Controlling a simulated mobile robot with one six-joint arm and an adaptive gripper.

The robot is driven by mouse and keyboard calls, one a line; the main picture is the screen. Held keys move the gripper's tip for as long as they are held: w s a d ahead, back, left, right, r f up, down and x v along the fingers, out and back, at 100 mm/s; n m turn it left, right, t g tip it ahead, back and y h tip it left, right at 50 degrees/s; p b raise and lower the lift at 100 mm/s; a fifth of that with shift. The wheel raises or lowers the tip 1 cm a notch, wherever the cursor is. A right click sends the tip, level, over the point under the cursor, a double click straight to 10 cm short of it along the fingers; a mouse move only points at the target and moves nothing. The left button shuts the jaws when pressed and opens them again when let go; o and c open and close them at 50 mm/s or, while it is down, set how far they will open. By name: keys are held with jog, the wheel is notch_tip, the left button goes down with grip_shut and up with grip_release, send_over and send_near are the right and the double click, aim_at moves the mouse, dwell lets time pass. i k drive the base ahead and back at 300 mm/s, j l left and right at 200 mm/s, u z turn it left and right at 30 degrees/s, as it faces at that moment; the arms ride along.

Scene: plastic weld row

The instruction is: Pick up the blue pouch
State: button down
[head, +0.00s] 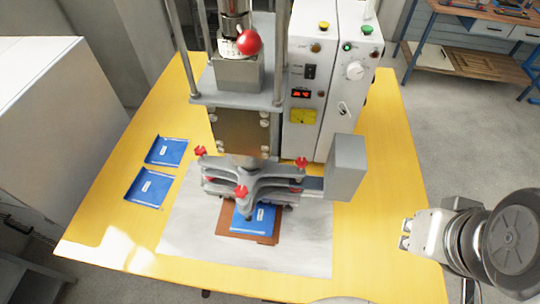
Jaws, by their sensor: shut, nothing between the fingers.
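Three flat blue pouches with white labels are in the head view. One blue pouch (262,227) lies on a brown pad (233,237) under the press head, which partly covers its far side. Two more lie on the yellow table at the left, a farther pouch (172,146) and a nearer pouch (156,198).
The welding press (240,182) with red knobs stands mid-table, with a grey block (346,168) at its right. A white control box (318,80) stands behind. A pale grey sheet (190,235) lies under the press. The yellow table's (385,200) right side is clear.

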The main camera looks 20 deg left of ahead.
aim_at(262, 222)
jog(key=k+j+u, duration=0.1)
jog(key=j+u, duration=0.2)
jog(key=u, duration=0.15)
jog(key=j+u, duration=0.3)
jog(key=u, duration=0.15)
jog(key=k, duration=0.05)
